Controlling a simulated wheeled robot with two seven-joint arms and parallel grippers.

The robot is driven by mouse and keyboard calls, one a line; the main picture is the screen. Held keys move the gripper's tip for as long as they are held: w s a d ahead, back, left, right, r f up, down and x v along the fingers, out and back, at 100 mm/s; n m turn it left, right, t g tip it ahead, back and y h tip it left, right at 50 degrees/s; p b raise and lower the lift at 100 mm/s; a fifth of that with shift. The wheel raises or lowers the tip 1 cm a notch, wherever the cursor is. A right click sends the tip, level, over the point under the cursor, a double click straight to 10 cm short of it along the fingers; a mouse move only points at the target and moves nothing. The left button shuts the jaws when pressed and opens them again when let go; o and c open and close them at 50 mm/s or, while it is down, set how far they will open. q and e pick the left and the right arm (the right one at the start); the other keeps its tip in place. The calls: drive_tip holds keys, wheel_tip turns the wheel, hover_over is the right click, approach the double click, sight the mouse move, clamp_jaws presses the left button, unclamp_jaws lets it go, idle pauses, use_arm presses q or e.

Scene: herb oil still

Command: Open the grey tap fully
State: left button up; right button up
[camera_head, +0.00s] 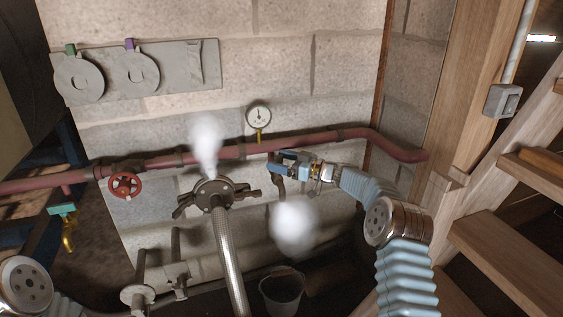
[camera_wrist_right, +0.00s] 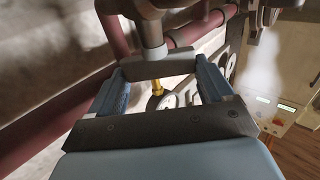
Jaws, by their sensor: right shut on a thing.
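The grey tap (camera_head: 279,187) hangs below the red pipe, right of centre in the head view. My right gripper (camera_head: 280,162) reaches it from the right and covers most of its handle. In the right wrist view the grey bar handle (camera_wrist_right: 158,66) lies crosswise between the two blue fingers of my right gripper (camera_wrist_right: 160,84), with a stem (camera_wrist_right: 151,32) running up from its middle. The gripper is shut on this handle. How far the tap is turned I cannot tell. My left gripper is out of view; only part of my left arm shows at the lower left.
White vapour hangs above the dark clamped lid (camera_head: 213,196) and below the tap. A gauge (camera_head: 258,116), red handwheel (camera_head: 125,186) and teal tap (camera_head: 61,209) are along the red pipe (camera_head: 320,138). A bucket (camera_head: 282,292) stands below. Wooden stairs (camera_head: 500,250) bound the right side.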

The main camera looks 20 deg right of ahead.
drive_tip(key=shift+r, duration=0.15)
drive_tip(key=o, duration=0.9)
drive_tip(key=shift+o, duration=0.2)
